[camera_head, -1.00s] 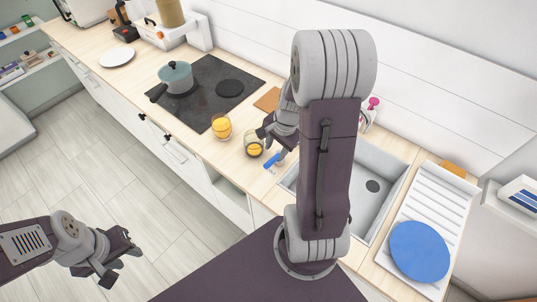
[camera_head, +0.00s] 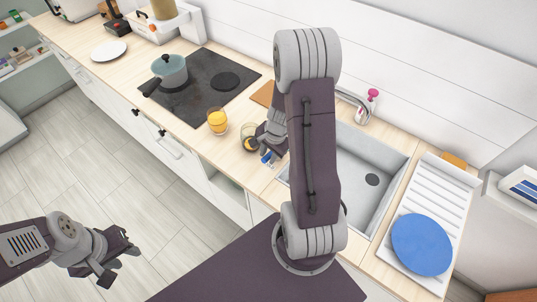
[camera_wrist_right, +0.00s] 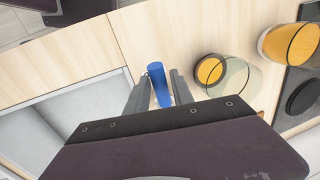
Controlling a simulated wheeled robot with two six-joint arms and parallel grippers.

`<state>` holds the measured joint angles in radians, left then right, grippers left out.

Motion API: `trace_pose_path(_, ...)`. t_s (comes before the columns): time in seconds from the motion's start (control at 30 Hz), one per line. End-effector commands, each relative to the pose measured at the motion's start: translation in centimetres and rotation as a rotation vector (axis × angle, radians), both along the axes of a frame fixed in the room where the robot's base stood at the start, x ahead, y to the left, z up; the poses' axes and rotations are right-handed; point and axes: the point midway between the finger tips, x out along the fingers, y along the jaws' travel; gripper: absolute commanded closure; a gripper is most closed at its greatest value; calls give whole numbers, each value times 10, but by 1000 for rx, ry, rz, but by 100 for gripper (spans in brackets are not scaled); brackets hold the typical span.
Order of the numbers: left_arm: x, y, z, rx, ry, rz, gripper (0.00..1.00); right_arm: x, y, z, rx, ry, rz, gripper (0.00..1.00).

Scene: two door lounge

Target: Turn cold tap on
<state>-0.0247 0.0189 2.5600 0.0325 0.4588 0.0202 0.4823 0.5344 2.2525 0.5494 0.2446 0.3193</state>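The silver tap (camera_head: 352,97) shows in the head view as a curved spout behind my right arm. Its base and handles are hidden there, so I cannot tell the cold side or how it is set. The grey sink (camera_head: 352,160) lies to the right of my right arm. My right gripper (camera_head: 264,155) is low over the counter at the sink's left. In the right wrist view its fingers are apart, on either side of a small blue cylinder (camera_wrist_right: 159,84); no firm grip shows. My left gripper (camera_head: 124,262) hangs open and empty over the floor, away from the counter.
Two glasses of orange liquid, one nearer the hob (camera_head: 217,122) and one beside my right gripper (camera_head: 248,137), stand on the counter. A pot (camera_head: 171,70) is on the hob. A pink-topped bottle (camera_head: 372,97) is by the tap. A blue plate (camera_head: 422,245) lies on the drainer.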

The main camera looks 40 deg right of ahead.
Motion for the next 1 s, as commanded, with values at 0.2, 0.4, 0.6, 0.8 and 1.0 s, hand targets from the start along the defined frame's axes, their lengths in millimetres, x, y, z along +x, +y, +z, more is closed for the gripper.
trace_pose_path(0.2,0,0,0,0,0,0,64,0,0,0,0,0,0,100)
trace_pose_path(0.4,0,0,0,0,0,0,64,0,0,1,0,-1,0,100)
trace_pose_path(0.6,0,0,0,0,0,0,64,0,0,1,-1,-1,0,100)
trace_pose_path(0.8,0,0,0,0,0,0,64,0,0,1,-1,-1,0,100)
trace_pose_path(1.0,0,0,0,0,0,0,64,1,0,1,-1,-2,0,100)
